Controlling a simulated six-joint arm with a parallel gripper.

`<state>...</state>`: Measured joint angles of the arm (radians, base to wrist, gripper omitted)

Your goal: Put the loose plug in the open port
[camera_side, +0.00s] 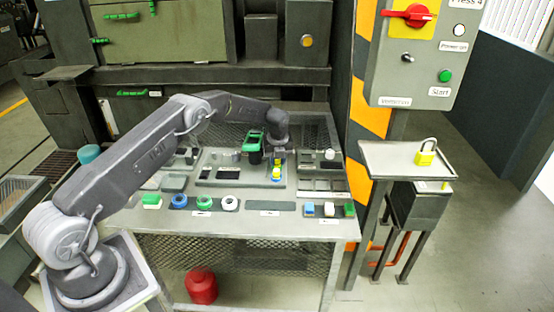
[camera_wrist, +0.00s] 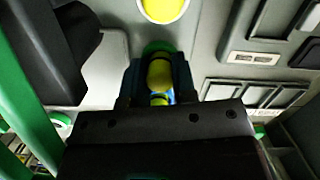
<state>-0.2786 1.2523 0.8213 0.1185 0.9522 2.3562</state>
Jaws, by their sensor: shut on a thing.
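My gripper (camera_side: 277,163) is at the right part of the grey work panel (camera_side: 222,184) on the bench, pointing down. In the wrist view my gripper (camera_wrist: 158,85) is shut on a yellow plug (camera_wrist: 159,74), with blue at its sides and green just beyond it. In the side view the yellow plug (camera_side: 277,169) is small, close above the panel; I cannot tell whether it touches. A yellow round piece (camera_wrist: 162,8) lies ahead at the top edge of the wrist view. The open port cannot be made out; the gripper body hides the area below.
Blue, green and white rings (camera_side: 204,202) lie along the bench front. A dark strip (camera_side: 329,210) with small coloured blocks is at front right. Framed grey slots (camera_wrist: 266,95) are right of the gripper. A padlock (camera_side: 426,153) sits on a separate side shelf.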

